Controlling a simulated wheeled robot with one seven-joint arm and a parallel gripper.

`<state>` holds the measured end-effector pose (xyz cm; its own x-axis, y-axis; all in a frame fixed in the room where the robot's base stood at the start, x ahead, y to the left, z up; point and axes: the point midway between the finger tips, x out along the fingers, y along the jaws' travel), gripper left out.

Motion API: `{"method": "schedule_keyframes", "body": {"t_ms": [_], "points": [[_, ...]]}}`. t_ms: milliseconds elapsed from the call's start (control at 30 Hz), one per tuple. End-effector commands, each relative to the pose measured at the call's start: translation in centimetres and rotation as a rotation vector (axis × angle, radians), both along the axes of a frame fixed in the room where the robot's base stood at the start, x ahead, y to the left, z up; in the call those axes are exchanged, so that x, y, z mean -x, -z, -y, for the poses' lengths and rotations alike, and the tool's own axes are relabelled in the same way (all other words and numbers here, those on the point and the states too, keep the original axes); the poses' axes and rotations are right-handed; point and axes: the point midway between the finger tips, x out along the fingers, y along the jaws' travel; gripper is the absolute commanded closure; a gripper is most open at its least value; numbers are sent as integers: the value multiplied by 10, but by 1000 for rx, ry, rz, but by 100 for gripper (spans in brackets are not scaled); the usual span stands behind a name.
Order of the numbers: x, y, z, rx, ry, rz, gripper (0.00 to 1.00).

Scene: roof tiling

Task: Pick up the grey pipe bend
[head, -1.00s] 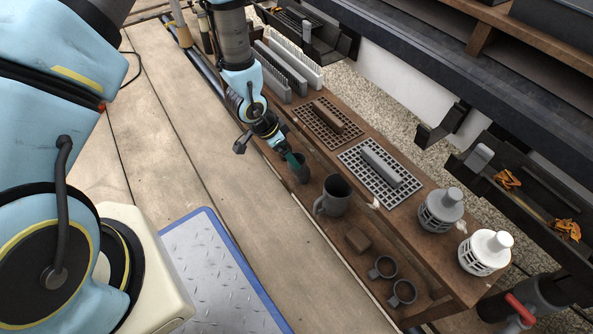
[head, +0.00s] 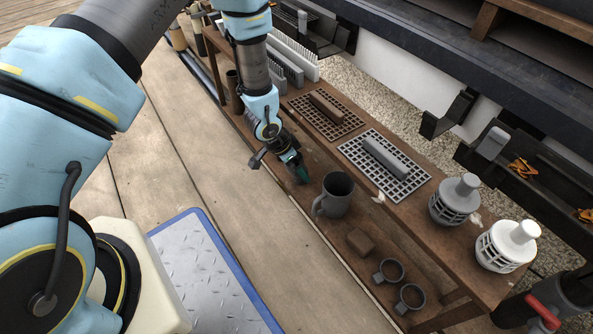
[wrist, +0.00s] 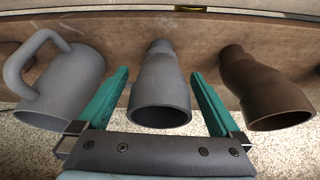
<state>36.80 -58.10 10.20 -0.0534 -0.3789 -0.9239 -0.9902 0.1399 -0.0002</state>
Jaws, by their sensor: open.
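The grey pipe bend (wrist: 160,92) lies in the middle of the wrist view, its wide open mouth toward my wrist and its narrow end away. My gripper (wrist: 158,76) is open, with one teal finger on each side of the bend. Small gaps show between the fingers and the bend, so it is not gripped. In the head view my gripper (head: 299,172) is low at the bench's lower shelf and largely hides the bend.
A grey mug-like piece with a handle (wrist: 62,85) is close on the left in the wrist view, also in the head view (head: 338,194). A brown pipe bend (wrist: 262,88) is close on the right.

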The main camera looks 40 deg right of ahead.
Motion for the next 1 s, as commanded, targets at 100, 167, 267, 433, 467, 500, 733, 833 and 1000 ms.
{"method": "schedule_keyframes", "body": {"t_ms": [100, 167, 267, 433, 467, 500, 733, 833, 1000], "points": [[0, -1, 0, 0, 0, 0, 0], [0, -1, 0, 0, 0, 0, 6], [0, -1, 0, 0, 0, 0, 17], [0, -1, -1, 0, 0, 0, 36], [0, -1, -1, 0, -1, 0, 39], [0, -1, -1, 0, 0, 0, 44], [0, -1, -1, 0, -1, 0, 70], [0, -1, -1, 0, -1, 0, 81], [0, -1, -1, 0, 0, 0, 88]]}}
